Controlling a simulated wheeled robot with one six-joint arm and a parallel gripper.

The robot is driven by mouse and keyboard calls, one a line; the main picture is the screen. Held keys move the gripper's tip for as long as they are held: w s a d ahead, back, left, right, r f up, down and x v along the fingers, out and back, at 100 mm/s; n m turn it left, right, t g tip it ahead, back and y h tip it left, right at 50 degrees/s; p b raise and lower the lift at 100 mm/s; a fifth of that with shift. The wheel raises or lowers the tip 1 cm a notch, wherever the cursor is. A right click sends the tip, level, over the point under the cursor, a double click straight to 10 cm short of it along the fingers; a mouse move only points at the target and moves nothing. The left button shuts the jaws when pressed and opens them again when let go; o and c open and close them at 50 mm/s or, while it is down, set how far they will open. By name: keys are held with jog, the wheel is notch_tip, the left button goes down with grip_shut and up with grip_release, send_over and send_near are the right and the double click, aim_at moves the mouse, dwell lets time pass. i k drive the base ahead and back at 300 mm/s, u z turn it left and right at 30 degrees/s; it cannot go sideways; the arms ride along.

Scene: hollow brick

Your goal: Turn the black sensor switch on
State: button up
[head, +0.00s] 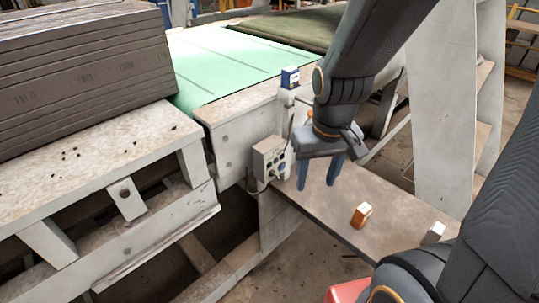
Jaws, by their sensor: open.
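A grey control box (269,160) with several small round knobs or buttons, some dark or blue, is fixed to the side of the machine frame. Its controls are too small to tell which one is the black sensor switch or how it is set. My gripper (317,181) is open and empty, its two blue fingers pointing down. In the picture it is just right of the control box, above the brown bench; its depth relative to the box is hard to tell. No contact with the box shows.
A blue and white box (290,77) stands on a post above the control box. An orange and white box (361,215) and a small white object (434,233) lie on the brown bench (310,213). A green conveyor belt (225,62) and stacked boards (85,75) are behind and left.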

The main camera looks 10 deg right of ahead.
aim_at(272, 173)
jog(key=u, duration=1.3)
jog(key=k, duration=0.75)
jog(key=z, duration=1.3)
